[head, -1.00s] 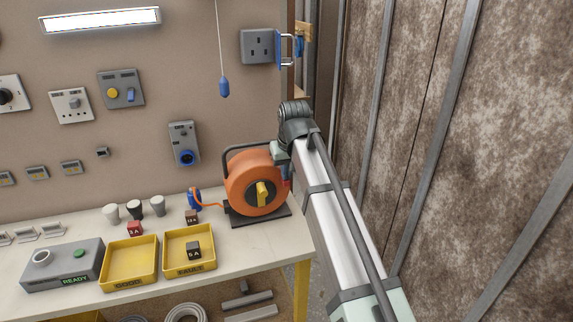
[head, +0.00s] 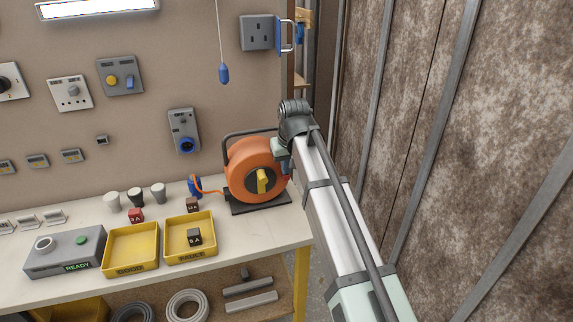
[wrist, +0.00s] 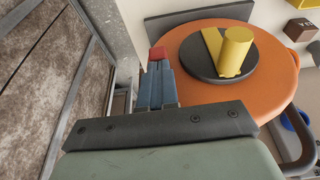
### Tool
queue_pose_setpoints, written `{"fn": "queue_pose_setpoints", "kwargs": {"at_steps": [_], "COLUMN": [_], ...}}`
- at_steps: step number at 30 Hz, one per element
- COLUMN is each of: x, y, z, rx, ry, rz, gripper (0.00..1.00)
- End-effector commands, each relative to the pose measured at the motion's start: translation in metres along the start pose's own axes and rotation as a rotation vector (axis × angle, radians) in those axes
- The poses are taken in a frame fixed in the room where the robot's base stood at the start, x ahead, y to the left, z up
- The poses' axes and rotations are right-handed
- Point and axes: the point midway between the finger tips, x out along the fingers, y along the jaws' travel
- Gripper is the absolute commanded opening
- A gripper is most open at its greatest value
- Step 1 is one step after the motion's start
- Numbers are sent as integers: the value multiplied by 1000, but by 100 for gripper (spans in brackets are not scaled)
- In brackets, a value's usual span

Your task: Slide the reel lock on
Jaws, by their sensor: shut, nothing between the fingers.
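The orange cable reel (head: 250,158) stands upright on its dark base at the right end of the bench, with a yellow handle (head: 262,181) on its hub. It also fills the upper right of the wrist view (wrist: 200,88). My gripper (wrist: 158,75) is shut and empty beside the reel's rim; in the head view it (head: 287,168) is at the reel's right side. A small red piece (wrist: 158,54) shows at the fingertips; I cannot tell whether it is the reel lock or part of a finger. No other lock part is clearly visible.
Yellow trays (head: 131,266) (head: 190,257) and a grey tester marked READY (head: 65,252) stand on the bench (head: 270,222). A blue plug (head: 195,187) is beside the reel. A rough brown wall (head: 480,150) is close on my arm's right.

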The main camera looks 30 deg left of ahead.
Motion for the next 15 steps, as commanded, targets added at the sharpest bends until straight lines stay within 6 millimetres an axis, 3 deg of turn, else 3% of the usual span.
{"fn": "queue_pose_setpoints", "kwargs": {"at_steps": [7,15], "x": [-3,-47], "y": [0,0], "z": [2,-11], "rx": [0,0], "ry": [-11,2], "rz": [-1,0], "gripper": [0,0]}}
